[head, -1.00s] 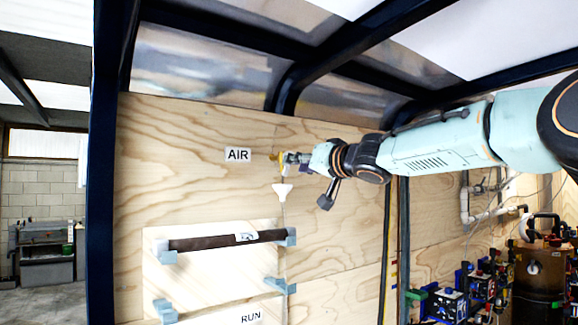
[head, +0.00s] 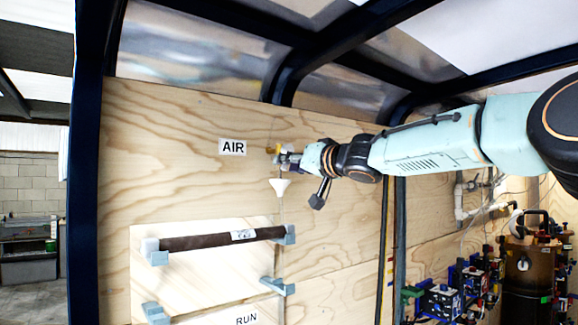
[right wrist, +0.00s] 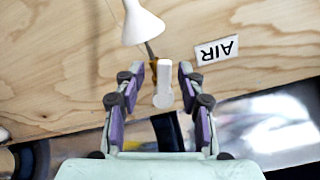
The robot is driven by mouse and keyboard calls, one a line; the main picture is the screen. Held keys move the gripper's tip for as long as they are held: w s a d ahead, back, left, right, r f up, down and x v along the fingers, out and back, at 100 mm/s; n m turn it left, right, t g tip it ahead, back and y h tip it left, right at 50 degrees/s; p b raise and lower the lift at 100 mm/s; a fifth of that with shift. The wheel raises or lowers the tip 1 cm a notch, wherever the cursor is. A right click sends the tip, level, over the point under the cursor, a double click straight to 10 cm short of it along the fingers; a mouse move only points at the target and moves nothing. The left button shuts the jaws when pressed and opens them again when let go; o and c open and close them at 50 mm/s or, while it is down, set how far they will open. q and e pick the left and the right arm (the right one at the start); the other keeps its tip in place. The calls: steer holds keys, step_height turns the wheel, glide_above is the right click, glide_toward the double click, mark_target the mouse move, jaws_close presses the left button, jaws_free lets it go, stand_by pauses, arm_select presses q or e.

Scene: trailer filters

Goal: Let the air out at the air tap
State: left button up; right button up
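The air tap shows in the right wrist view as a pale lever (right wrist: 163,88) on a brass fitting (right wrist: 151,50), beside the white funnel (right wrist: 143,24). My right gripper (right wrist: 161,74) is open, with one finger on each side of the lever and a visible gap on both sides. In the head view my right gripper (head: 284,160) is at the tap's yellowish fitting (head: 271,149), hiding most of it. The funnel (head: 280,187) hangs just below. The AIR label (head: 232,147) is to the left. My left gripper is not in view.
A dark filter tube (head: 200,241) rests in blue-grey holders on a pale panel below the tap. A RUN label (head: 246,320) is lower down. Dark frame bars arch overhead. Pumps and a brown tank (head: 531,268) stand at the right.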

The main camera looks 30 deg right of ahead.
mark_target(286, 151)
steer(key=shift+s+a+r, duration=0.15)
steer(key=shift+s+r, duration=0.1)
steer(key=shift+s, duration=0.4)
steer(key=c, duration=0.4)
steer(key=shift+s+r, duration=0.1)
steer(key=shift+s, duration=0.05)
steer(key=c, duration=0.3)
jaws_close()
steer(key=shift+a+m, duration=0.1)
steer(key=shift+m, duration=0.3)
steer(key=m, duration=0.3)
steer(key=a+r+m, duration=0.1)
steer(key=m, duration=0.2)
steer(key=r+m, duration=0.1)
steer(key=m, duration=0.2)
steer(key=shift+a+m, duration=0.4)
steer(key=shift+r+m, duration=0.3)
steer(key=shift+m, duration=0.55)
steer(key=shift+r+m, duration=0.25)
steer(key=shift+m, duration=0.6)
steer(key=shift+r, duration=0.1)
